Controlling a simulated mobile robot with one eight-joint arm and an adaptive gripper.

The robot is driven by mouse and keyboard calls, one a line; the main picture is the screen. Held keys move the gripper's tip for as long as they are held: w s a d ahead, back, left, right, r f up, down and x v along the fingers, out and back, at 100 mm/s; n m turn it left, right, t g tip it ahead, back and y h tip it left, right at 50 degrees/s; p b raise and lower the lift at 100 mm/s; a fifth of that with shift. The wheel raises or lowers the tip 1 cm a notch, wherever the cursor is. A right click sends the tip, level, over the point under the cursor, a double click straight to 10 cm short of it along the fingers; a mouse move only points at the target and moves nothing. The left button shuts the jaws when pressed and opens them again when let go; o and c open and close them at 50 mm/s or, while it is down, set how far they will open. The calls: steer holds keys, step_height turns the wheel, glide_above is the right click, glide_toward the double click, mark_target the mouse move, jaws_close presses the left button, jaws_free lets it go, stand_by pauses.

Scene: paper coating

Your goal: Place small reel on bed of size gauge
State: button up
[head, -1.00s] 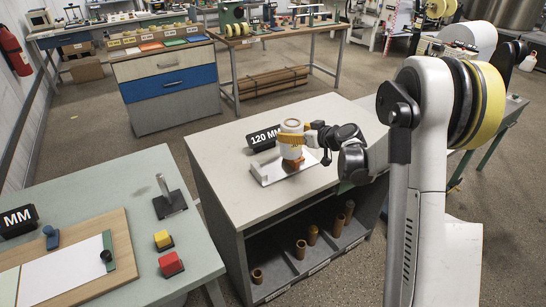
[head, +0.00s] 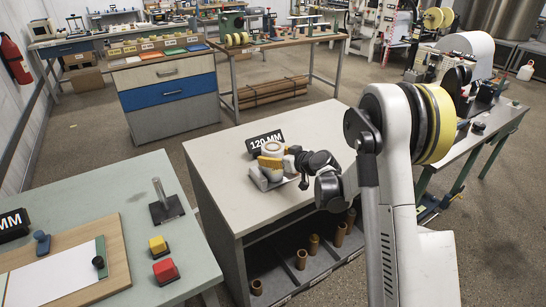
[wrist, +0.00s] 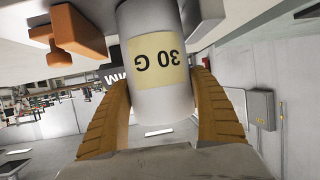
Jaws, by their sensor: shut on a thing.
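The small reel is a white cylinder (wrist: 165,105) with a cream label reading "30 G", upside down in the wrist view. In the head view its ringed top (head: 272,148) shows above my gripper (head: 270,163). My gripper's two orange fingers (wrist: 160,82) close around the reel from both sides. The size gauge, with a pale metal bed (head: 258,180), is on the grey-white cabinet, partly hidden by my gripper. An orange-brown block (wrist: 78,32) is beside the reel in the wrist view. I cannot tell whether the reel touches the bed.
A black "120 MM" sign (head: 265,139) stands just behind the gauge. The cabinet top (head: 225,190) is clear at left and front. Brown cores (head: 314,243) stand on the shelf below. A green table (head: 140,205) with a metal post and colored buttons is at left.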

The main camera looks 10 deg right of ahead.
steer(key=shift+f, duration=0.2)
steer(key=o, duration=1.4)
steer(key=shift+o, duration=0.2)
steer(key=shift+r, duration=0.1)
steer(key=shift+r, duration=0.25)
steer(key=p+v, duration=0.3)
steer(key=v, duration=0.9)
steer(key=s+a+r+m+g+h, duration=0.1)
steer(key=s+a+r+g, duration=0.2)
steer(key=s, duration=0.4)
steer(key=s+a+r+m+h, duration=0.1)
steer(key=s+a+r, duration=0.3)
steer(key=s+r, duration=0.2)
steer(key=s+d+m+g+h, duration=0.2)
steer(key=s+m+h, duration=0.1)
steer(key=s, duration=1.6)
steer(key=shift+r+h, duration=0.3)
steer(key=shift+h, duration=0.2)
